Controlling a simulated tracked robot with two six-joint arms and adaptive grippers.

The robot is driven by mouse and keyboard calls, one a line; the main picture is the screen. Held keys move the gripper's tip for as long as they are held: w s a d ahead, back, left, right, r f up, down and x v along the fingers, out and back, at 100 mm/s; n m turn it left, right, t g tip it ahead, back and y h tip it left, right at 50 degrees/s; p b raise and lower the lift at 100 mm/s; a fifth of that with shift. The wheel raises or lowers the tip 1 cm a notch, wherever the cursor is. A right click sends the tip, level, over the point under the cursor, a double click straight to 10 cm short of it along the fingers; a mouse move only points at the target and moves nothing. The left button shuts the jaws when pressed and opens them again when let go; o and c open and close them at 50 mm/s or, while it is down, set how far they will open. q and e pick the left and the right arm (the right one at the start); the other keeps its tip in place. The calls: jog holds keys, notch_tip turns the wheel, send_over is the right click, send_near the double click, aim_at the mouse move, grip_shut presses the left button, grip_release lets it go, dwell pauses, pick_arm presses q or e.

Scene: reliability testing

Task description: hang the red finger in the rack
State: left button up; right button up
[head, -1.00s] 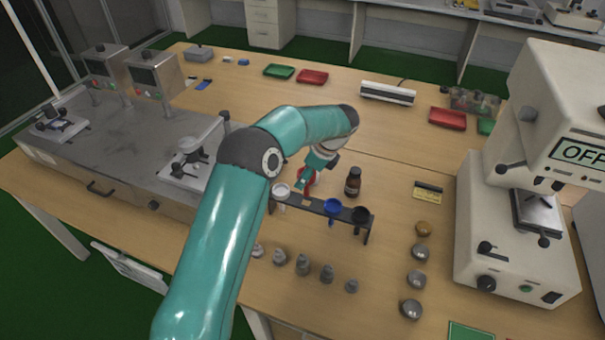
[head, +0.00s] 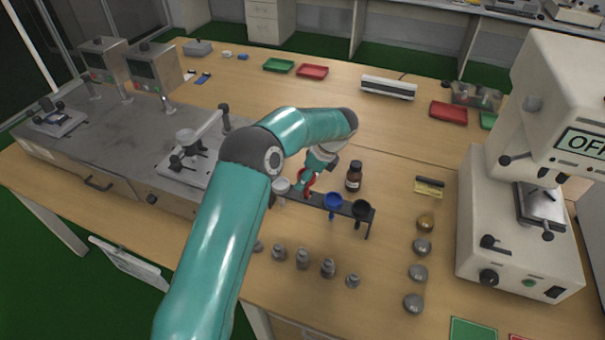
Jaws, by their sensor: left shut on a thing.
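The red finger (head: 304,183) is at the tips of my left gripper (head: 309,174), which is shut on it. It is over the rack (head: 347,208), at the slot place between the white finger (head: 282,187) and the blue finger (head: 332,201). I cannot tell whether the red finger touches the rack; my gripper partly hides it. The black finger (head: 360,210) hangs at the rack's right end. My left arm hides part of the rack's left end. My right gripper is not in view.
A brown bottle (head: 353,177) stands just behind the rack. Several grey weights (head: 302,258) stand in front of it, and several round metal pieces (head: 421,246) lie to the right. A white press machine (head: 520,245) stands at the right.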

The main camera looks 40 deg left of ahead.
aim_at(305, 189)
pick_arm(q)
jog(key=shift+f, duration=0.4)
jog(key=shift+f, duration=0.1)
jog(key=shift+f+b, duration=1.05)
jog(key=shift+f, duration=0.55)
jog(key=shift+f, duration=0.15)
jog(key=shift+f+b, duration=0.35)
jog(key=shift+f, duration=0.15)
jog(key=o, duration=1.3)
